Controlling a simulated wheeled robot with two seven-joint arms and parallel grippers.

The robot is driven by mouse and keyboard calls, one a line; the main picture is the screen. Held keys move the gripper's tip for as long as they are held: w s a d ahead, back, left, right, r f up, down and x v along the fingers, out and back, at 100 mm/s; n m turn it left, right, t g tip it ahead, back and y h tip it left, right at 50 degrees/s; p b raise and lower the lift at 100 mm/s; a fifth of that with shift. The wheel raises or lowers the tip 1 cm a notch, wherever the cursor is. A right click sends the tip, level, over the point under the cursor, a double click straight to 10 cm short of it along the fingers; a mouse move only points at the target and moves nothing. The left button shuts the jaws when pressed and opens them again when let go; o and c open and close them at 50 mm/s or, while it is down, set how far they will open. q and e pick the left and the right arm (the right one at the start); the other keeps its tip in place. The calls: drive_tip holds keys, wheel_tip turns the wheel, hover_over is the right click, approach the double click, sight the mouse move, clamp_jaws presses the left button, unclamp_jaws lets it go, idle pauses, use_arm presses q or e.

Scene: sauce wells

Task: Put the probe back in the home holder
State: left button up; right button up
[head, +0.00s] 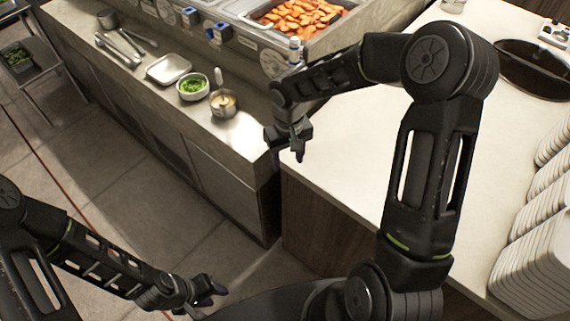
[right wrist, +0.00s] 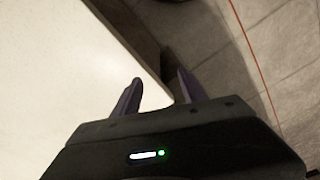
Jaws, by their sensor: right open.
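I cannot make out the probe or its home holder for certain. A small upright white object with a blue band (head: 295,48) stands at the front of the food warmer, just above my right forearm; I cannot tell what it is. My right gripper (head: 293,152) hangs by the left edge of the white counter (head: 345,165). In the right wrist view its two dark fingers (right wrist: 160,78) are apart with nothing between them. My left gripper (head: 212,290) is low over the floor, away from the counters; its opening is unclear.
The steel counter holds tongs (head: 118,48), a metal tray (head: 168,68), a bowl of green bits (head: 192,88) and a steel pot (head: 223,104). Orange food (head: 298,14) fills a warmer pan. White plate stacks (head: 535,265) stand at right, near a dark round opening (head: 535,68).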

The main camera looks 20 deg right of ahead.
drive_tip(key=shift+w+a+f, duration=0.1)
drive_tip(key=shift+a+f, duration=0.1)
drive_tip(key=shift+f, duration=0.3)
drive_tip(key=shift+a+f, duration=0.15)
drive_tip(key=shift+f, duration=0.3)
drive_tip(key=s+a+f+t+y, duration=0.15)
drive_tip(key=a+f+y, duration=0.35)
drive_tip(key=a, duration=0.6)
drive_tip(key=s+a+f+m+b, duration=0.1)
drive_tip(key=s+f, duration=0.6)
drive_tip(key=s, duration=0.3)
drive_tip(key=s+a+f+m+g+h+b, duration=0.1)
drive_tip(key=s+a+f, duration=0.1)
drive_tip(key=s+f, duration=0.5)
drive_tip(key=s, duration=0.2)
drive_tip(key=shift+s, duration=0.35)
drive_tip(key=shift+f, duration=0.1)
